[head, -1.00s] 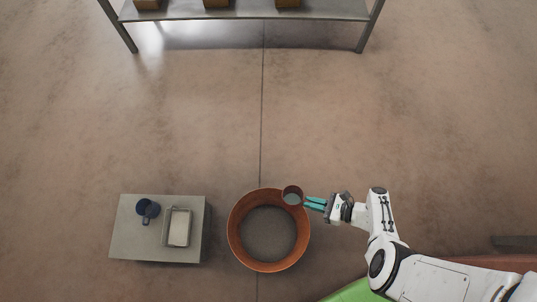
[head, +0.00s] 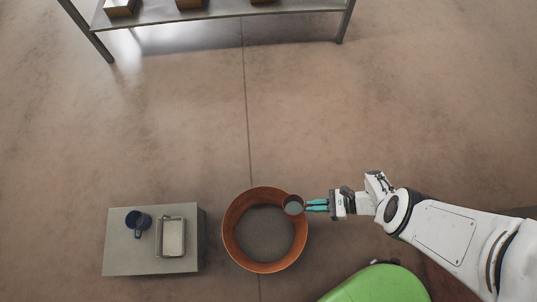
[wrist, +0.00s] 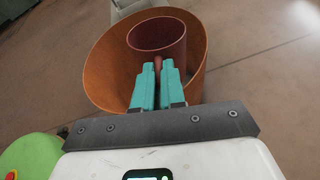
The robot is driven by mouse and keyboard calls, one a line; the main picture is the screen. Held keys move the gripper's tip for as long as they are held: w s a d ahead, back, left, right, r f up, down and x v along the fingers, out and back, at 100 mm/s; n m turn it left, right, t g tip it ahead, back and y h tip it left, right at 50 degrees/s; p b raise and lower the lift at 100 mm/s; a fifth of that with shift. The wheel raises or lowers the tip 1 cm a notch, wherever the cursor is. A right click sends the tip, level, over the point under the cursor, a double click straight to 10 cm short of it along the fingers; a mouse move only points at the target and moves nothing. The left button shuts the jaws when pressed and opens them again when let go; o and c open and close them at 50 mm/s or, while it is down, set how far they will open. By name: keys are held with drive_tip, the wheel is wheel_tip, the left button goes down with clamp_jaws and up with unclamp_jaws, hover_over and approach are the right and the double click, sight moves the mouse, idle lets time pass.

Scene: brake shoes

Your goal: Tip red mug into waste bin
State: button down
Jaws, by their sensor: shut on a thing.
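The red mug (head: 294,205) is at the upper right rim of the orange-brown waste bin (head: 232,247) in the head view. My gripper (head: 310,205) reaches in from the right, its teal fingers shut on the mug's handle side. In the wrist view the mug (wrist: 157,30) is beyond my fingertips (wrist: 158,68), against the bin (wrist: 103,72) behind it. The mug's opening faces the head camera and looks roughly upright, with a grey surface inside. I cannot tell whether that is contents or the mug's bottom. The bin floor looks grey and bare where it shows.
A grey block table (head: 120,255) stands left of the bin, with a dark blue mug (head: 138,222) and a metal tray with pale contents (head: 171,237). A shelf with boxes (head: 215,13) is at the back. Something green (head: 377,285) is at the bottom. The floor between shelf and bin is clear.

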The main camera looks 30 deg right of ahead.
drive_tip(key=shift+f+n+g+b, duration=0.1)
drive_tip(key=shift+n+g+b, duration=0.3)
drive_tip(key=shift+b, duration=0.1)
drive_tip(key=shift+r+y, duration=0.25)
drive_tip(key=shift+y, duration=0.05)
